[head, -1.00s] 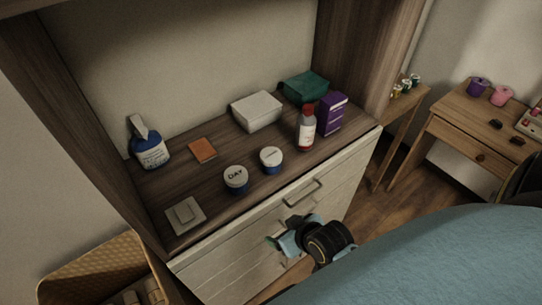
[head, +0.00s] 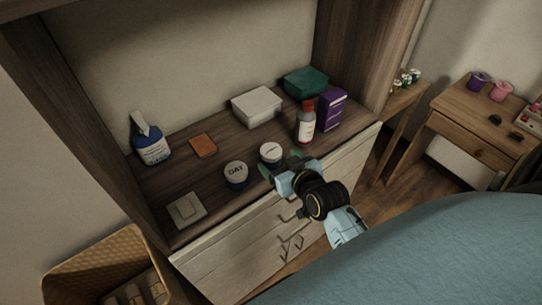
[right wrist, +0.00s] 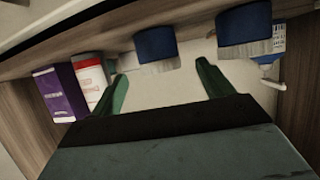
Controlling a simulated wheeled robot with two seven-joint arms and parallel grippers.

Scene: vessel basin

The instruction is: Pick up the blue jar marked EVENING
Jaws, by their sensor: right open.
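Two blue jars with white lids stand on the wooden shelf. The left one (head: 235,171) has a lid reading DAY. The right one (head: 270,152) has lid marking too small to read; it is the other jar of the pair, taken as EVENING. My right gripper (head: 281,164) is open and empty at the shelf's front edge, just in front of the right jar. In the right wrist view, the picture is upside down; the right jar (right wrist: 156,44) lies ahead between the two green fingertips, and the DAY jar (right wrist: 243,26) is beside it. My left gripper is out of view.
A bottle with a red cap (head: 305,124) and a purple box (head: 331,108) stand right of the jars. A white box (head: 256,107) and a green box (head: 305,83) are behind. A blue bottle (head: 150,148), an orange square (head: 203,145) and a pale plate (head: 186,210) are left.

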